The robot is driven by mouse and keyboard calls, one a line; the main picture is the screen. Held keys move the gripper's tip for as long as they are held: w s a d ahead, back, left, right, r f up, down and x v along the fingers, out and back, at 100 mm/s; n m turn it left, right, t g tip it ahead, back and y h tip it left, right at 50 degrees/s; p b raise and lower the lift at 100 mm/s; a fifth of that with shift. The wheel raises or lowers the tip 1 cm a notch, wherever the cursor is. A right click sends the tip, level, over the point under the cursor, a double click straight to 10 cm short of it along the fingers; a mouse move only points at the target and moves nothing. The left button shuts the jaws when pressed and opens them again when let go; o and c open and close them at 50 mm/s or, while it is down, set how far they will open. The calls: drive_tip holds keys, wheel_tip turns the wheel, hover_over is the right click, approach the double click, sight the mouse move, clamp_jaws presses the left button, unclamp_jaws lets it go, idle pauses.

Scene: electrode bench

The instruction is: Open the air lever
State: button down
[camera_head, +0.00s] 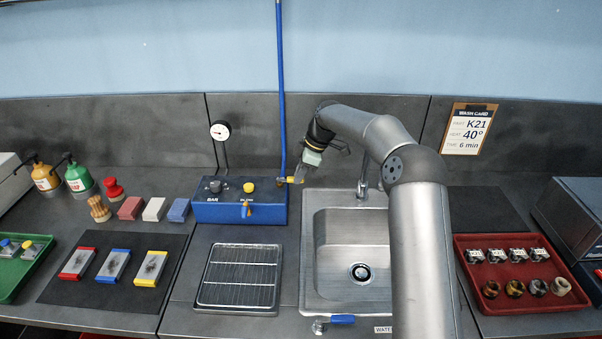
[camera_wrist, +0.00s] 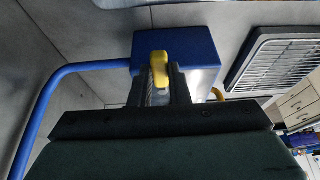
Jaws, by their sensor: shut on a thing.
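The yellow air lever (camera_head: 284,180) is at the right end of the blue air box (camera_head: 240,212), beside the blue hose. My gripper (camera_head: 298,177) reaches down to it from the upper right. In the wrist view the yellow lever (camera_wrist: 159,66) stands between the two dark fingers of my gripper (camera_wrist: 161,82), which are shut on it. The blue box (camera_wrist: 200,52) is just beyond the fingers. The lower part of the lever is hidden between the fingers.
The blue hose (camera_head: 281,95) runs up the wall behind the lever. A gauge (camera_head: 220,131) stands behind the box. The sink (camera_head: 318,285) and tap (camera_head: 362,185) are to the right. A wire rack (camera_head: 240,276) lies in front of the box.

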drive_tip(key=c, duration=1.4)
unclamp_jaws()
drive_tip(key=shift+o, duration=0.2)
drive_tip(key=shift+r, duration=0.1)
drive_tip(key=v, duration=1.7)
drive_tip(key=shift+b, duration=0.35)
drive_tip(key=shift+d+r, duration=0.1)
